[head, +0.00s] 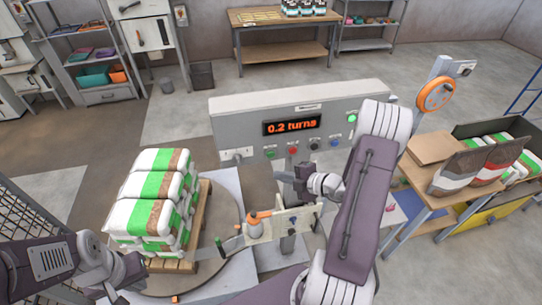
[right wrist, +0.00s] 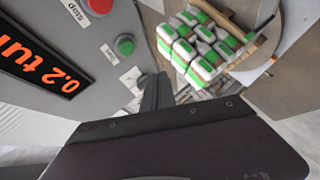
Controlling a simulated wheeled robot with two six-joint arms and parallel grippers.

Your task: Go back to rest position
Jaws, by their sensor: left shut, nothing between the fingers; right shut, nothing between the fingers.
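My right gripper (head: 284,178) is shut and empty in front of the control panel (head: 232,115), below its row of buttons. My left gripper (head: 118,298) is shut and empty at the bottom left, low in front of the pallet and partly cut off by the picture's edge. The panel's display (head: 292,125) reads "0.2 turns". A green light (head: 351,118) glows at its right.
A stack of green, white and brown bags (head: 150,205) stands on a pallet on a round turntable (head: 225,195). A bracket (head: 290,218) with an orange-topped part stands beside it. At right is a wooden table (head: 408,200) with bags. Floor behind the panel is clear.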

